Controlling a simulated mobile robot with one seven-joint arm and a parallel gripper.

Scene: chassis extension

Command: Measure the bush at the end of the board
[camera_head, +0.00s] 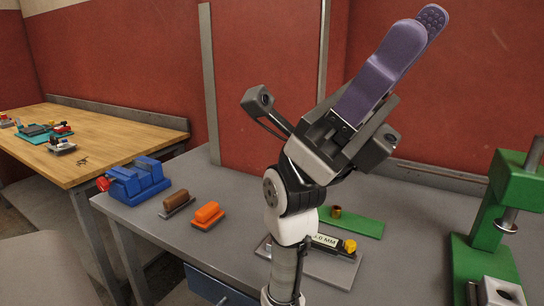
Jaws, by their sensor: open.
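A small copper-coloured bush (336,211) stands at the left, far end of the green board (362,226), which lies flat on the grey bench. Near it, partly hidden behind my arm, a grey base plate (335,271) carries a device with a display (326,240) reading something ending in "0 MM" and a yellow knob (350,246). The first digit is hidden. My gripper (416,36) has purple fingers, is raised high above the bench and points up and right, away from the board. It is open, with nothing visible between the fingers.
A blue vise (139,181), a brown-topped block (177,202) and an orange block (208,215) sit on the left of the bench (190,238). A green press (508,210) stands at right. A wooden table (95,138) with several small items is at left.

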